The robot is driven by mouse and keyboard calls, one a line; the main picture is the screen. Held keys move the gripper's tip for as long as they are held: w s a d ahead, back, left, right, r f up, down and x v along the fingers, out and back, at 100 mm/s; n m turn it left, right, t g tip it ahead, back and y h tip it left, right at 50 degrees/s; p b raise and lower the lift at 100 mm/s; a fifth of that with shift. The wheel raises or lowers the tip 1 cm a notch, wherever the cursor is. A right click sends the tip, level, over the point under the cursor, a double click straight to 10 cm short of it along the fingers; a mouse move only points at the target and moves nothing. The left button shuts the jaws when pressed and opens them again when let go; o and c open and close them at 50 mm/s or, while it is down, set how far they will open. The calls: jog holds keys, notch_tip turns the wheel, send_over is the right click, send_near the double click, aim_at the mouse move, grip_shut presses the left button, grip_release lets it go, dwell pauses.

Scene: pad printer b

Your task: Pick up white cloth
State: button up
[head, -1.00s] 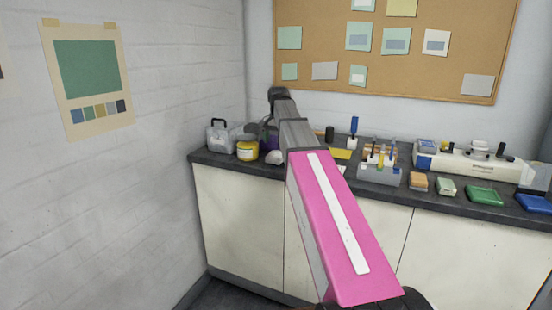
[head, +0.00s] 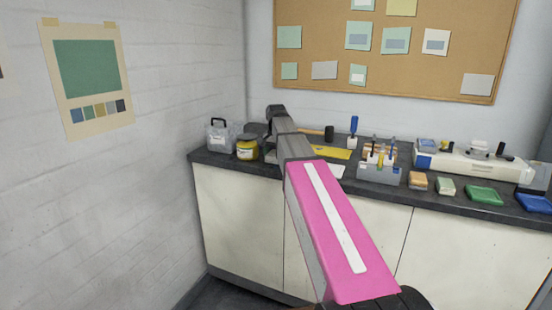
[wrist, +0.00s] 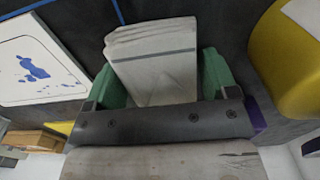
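The white cloth (wrist: 155,65) is folded in layers with a grey stripe across it. In the wrist view it lies on the dark countertop between the green fingers of my gripper (wrist: 161,62). The fingers stand wide apart, one at each side of the cloth; I cannot tell whether they touch it. The near end of the cloth is hidden by the gripper's body. In the head view my arm hides the cloth and most of the gripper, low over the counter.
A yellow jar (head: 247,148) stands close beside the gripper, and it shows in the wrist view (wrist: 285,60). A clear container (head: 220,136) is farther left. A white sheet with blue blotches (wrist: 38,65) lies on the other side. A grey rack (head: 379,172) stands right of my arm.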

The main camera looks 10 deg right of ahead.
jog(key=c, duration=0.5)
jog(key=shift+c, duration=0.2)
jog(key=shift+r, duration=0.8)
notch_tip(320, 180, up, 3)
jog(key=shift+w+f, duration=0.1)
jog(key=s+a+r, duration=0.6)
jog(key=a, duration=0.4)
jog(key=shift+r, duration=0.3)
jog(key=shift+o, duration=0.5)
jog(key=shift+s, duration=0.1)
